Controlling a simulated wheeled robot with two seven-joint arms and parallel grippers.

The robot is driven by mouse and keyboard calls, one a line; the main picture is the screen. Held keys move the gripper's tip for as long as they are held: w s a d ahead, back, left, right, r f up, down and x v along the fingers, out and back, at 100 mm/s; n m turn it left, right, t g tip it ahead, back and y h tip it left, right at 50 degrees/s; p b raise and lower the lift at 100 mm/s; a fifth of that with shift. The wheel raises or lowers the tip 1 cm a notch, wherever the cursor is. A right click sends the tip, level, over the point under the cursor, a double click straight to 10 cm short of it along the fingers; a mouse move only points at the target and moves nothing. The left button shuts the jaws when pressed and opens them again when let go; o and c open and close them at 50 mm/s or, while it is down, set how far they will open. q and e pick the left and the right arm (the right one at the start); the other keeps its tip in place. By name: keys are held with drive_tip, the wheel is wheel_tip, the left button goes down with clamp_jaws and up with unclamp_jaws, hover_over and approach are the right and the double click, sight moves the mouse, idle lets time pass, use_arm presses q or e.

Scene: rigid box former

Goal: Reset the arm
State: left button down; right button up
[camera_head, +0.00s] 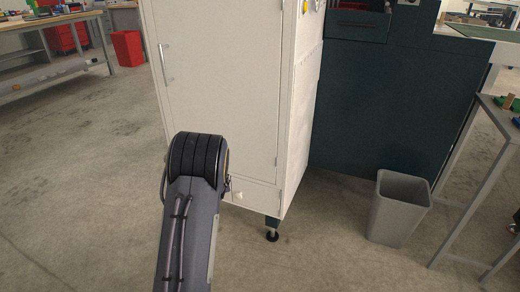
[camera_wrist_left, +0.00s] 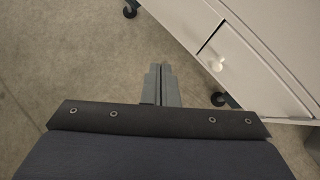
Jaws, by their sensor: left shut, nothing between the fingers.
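My arm rises from the bottom of the head view, in front of a white cabinet (camera_head: 215,80). Its dark rounded joint overlaps the lower part of the cabinet door, and no gripper fingers show there. In the left wrist view my left gripper (camera_wrist_left: 160,68) has its two grey fingers together, with nothing between them. They point over bare floor, just left of the cabinet's lower drawer (camera_wrist_left: 240,68) in the picture. My right gripper is in neither view.
A grey bin (camera_head: 398,208) stands on the floor at right, beside a metal-legged table (camera_head: 497,115). A dark green machine (camera_head: 395,110) stands behind it. A workbench (camera_head: 45,75) and a red bin (camera_head: 127,48) are at far left. The floor at left is clear.

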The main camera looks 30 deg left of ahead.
use_arm(q)
drive_tip(key=s+d+r+n+h, duration=0.3)
drive_tip(key=s+d+r+n, duration=0.6)
drive_tip(key=s+r+n, duration=0.6)
drive_tip(key=s+d+r+n+h, duration=0.1)
drive_tip(key=s+d+n+h, duration=0.3)
drive_tip(key=s+d+n, duration=0.55)
drive_tip(key=s+d+r+n+h, duration=0.1)
drive_tip(key=s+d+n+h, duration=0.45)
drive_tip(key=d, duration=0.85)
wheel_tip(320, 180, up, 38)
drive_tip(key=s+m+y+p, duration=0.1)
drive_tip(key=m+y+p, duration=0.1)
drive_tip(key=p, duration=3.6)
drive_tip(key=shift+f, duration=0.15)
